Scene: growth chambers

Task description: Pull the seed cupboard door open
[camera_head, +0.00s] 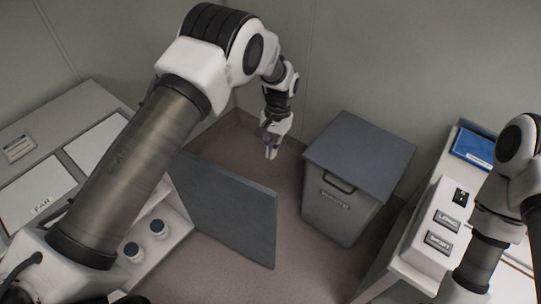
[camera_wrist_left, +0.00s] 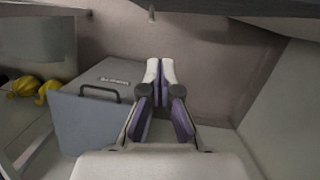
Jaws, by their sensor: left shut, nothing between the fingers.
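The seed cupboard door (camera_head: 228,212) is a dark grey panel that stands swung out from the low cupboard on the left in the head view. Behind it the cupboard's open inside (camera_head: 165,238) shows, with small white jars (camera_head: 146,240) in it. My left gripper (camera_head: 271,152) is beyond the door's far side, pointing down, apart from it in the picture. In the left wrist view its fingertips (camera_wrist_left: 161,68) are together with nothing between them. The door's handle cannot be made out in the head view. My right arm shows at the right edge; its gripper is out of view.
A grey lidded bin (camera_head: 340,205) with a dark handle and a label stands right of the door. A white counter (camera_head: 398,268) with labelled boxes and a blue tray (camera_head: 474,147) is at the right. Bare floor (camera_head: 290,270) lies between door and bin.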

